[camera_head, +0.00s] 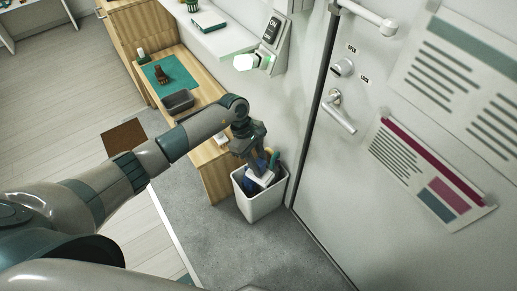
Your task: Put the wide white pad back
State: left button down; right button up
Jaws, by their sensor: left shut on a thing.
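My left gripper (258,168) reaches down at the mouth of a white bin (262,204) on the floor by the door. It is shut on a white flat piece, which looks like the white pad (263,179), at the bin's opening. The fingers and the bin's other contents partly hide the pad, so I cannot tell how far it sits inside. A dark blue thing (249,186) and a teal curved thing (274,158) also show in the bin. My right gripper is not in view.
A wooden bench (188,65) behind my arm holds a teal mat (165,73) and a grey tray (178,101). A door with a lever handle (339,112) stands to the right. A brown mat (123,137) lies on the floor. Grey floor in front of the bin is clear.

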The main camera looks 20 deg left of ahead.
pick_arm(q)
jog(key=r+m, duration=0.1)
jog(key=r, duration=0.1)
jog(key=r+m, duration=0.1)
jog(key=r, duration=0.2)
jog(key=d+r+m+g, duration=0.1)
jog(key=r, duration=0.1)
jog(key=shift+r+y, duration=0.4)
jog(key=s+a+r+m+g+y, duration=0.1)
jog(key=s+a+r+m, duration=0.1)
jog(key=s+r+m, duration=0.3)
jog(key=s+a+r+m+g+y, duration=0.1)
jog(key=s+r+m, duration=0.5)
jog(key=r, duration=0.8)
jog(key=shift+s+a+y, duration=0.25)
jog(key=shift+a+y, duration=0.55)
jog(key=shift+a, duration=0.3)
